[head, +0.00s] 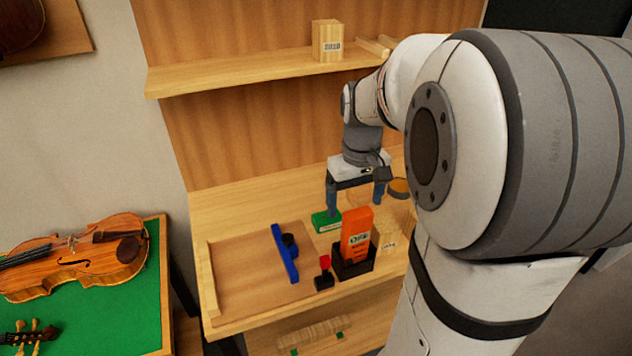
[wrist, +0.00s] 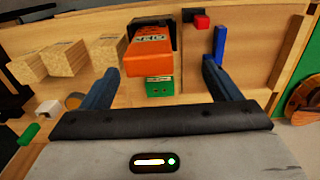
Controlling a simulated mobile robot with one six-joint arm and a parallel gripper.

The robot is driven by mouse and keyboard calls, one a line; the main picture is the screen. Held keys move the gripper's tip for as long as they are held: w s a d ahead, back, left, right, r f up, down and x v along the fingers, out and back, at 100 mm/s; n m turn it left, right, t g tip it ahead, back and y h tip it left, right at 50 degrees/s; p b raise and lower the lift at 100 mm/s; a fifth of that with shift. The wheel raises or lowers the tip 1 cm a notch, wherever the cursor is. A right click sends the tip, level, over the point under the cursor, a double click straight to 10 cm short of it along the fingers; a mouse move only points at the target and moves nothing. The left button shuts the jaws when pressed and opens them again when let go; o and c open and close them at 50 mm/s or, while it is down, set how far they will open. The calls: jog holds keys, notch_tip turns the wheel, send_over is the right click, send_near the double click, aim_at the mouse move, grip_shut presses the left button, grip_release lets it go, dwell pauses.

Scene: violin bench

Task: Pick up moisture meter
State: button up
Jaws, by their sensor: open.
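The moisture meter, taken to be the orange handheld device (head: 356,232) with a dark label, stands upright in a black holder (head: 353,266) on the bench. In the wrist view the orange meter (wrist: 148,64) shows between my two fingers, with the black holder (wrist: 139,22) beyond it. My gripper (head: 355,204) is open and empty, just behind the meter in the head view. Its fingers (wrist: 158,70) lie to either side of the meter in the wrist picture; no contact shows.
A green box (head: 323,222) stands beside the meter, close to one finger. A red-topped black item (head: 324,273) and a blue tool (head: 284,253) lie to the left. Wooden blocks (wrist: 68,58) stand on the other side. A shelf (head: 240,73) hangs above; a violin (head: 80,258) lies left.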

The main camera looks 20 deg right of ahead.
aim_at(359, 212)
jog(key=shift+w+d+f, duration=0.15)
jog(key=shift+w+d, duration=0.05)
jog(key=shift+d, duration=0.15)
jog(key=f, duration=0.4)
jog(key=f+p, duration=0.1)
jog(key=f, duration=0.1)
jog(key=shift+w+d+f, duration=0.15)
jog(key=shift+d, duration=0.25)
jog(key=shift+f, duration=0.6)
jog(key=shift+c, duration=0.4)
jog(key=c, duration=1.5)
jog(key=shift+o, duration=0.2)
